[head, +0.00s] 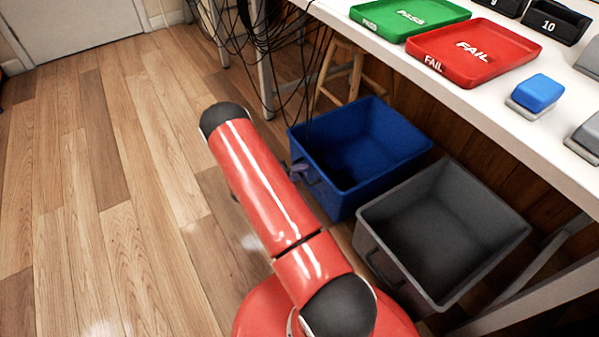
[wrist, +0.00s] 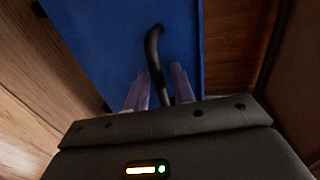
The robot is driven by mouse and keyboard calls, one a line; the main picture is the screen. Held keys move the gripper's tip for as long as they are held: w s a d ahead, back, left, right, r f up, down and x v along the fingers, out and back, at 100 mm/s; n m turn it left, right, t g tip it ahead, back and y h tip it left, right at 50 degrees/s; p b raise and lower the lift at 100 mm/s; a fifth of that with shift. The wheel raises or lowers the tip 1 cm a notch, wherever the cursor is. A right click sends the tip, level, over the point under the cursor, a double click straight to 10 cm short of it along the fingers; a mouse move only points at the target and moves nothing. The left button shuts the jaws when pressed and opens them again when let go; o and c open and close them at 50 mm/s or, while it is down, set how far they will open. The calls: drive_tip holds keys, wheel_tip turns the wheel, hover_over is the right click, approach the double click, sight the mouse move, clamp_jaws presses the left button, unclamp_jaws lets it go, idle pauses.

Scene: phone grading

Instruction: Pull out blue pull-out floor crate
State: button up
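The blue floor crate (head: 350,190) stands on the floor, partly under the white table. It looks empty. Its front wall (wrist: 120,40) fills the upper middle of the wrist view. Its dark, curved handle (wrist: 153,50) runs down between the two pale purple fingers of my gripper (wrist: 160,78). The fingers are close on either side of the handle; whether they press on it cannot be told. In the head view, my gripper (head: 300,168) shows only as a small purple piece at the crate's front, with the rest hidden behind my red arm.
A grey crate (head: 375,225) stands right beside the blue one. Above are the white table (head: 490,115), a green PASS tray (head: 440,22) and a red FAIL tray (head: 500,75). A wooden stool (head: 357,70) and hanging cables stand behind. The floor at left is clear.

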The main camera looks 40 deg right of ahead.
clamp_jaws()
